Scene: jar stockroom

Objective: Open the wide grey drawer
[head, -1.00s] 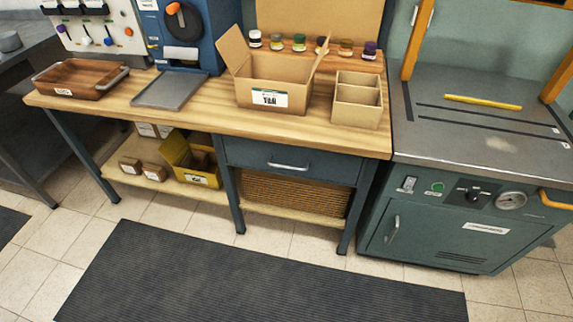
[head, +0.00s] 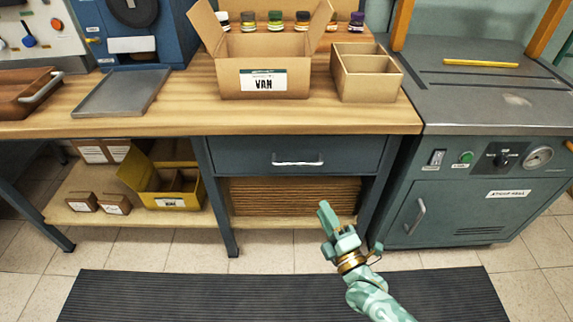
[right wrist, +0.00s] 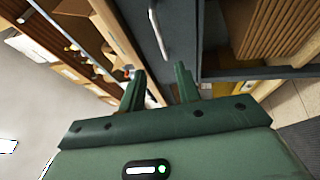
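The wide grey drawer (head: 240,156) is under the wooden bench top, its front flush with the frame, so it is shut. Its pale bar handle (head: 297,162) runs across the middle of the front. My right gripper (head: 328,224) is below and slightly right of the handle, apart from it. In the right wrist view its two fingers (right wrist: 161,86) are spread with nothing between them. There the drawer front (right wrist: 182,22) and its handle (right wrist: 158,36) lie beyond the fingertips. My left gripper is in neither current view.
Below the drawer is a shelf with a stack of brown cardboard (head: 290,196). A yellow bin (head: 185,200) stands left of the bench leg. A green cabinet (head: 465,208) stands close on the right. An open carton (head: 225,78) stands on the bench. A dark mat (head: 190,296) covers the floor in front.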

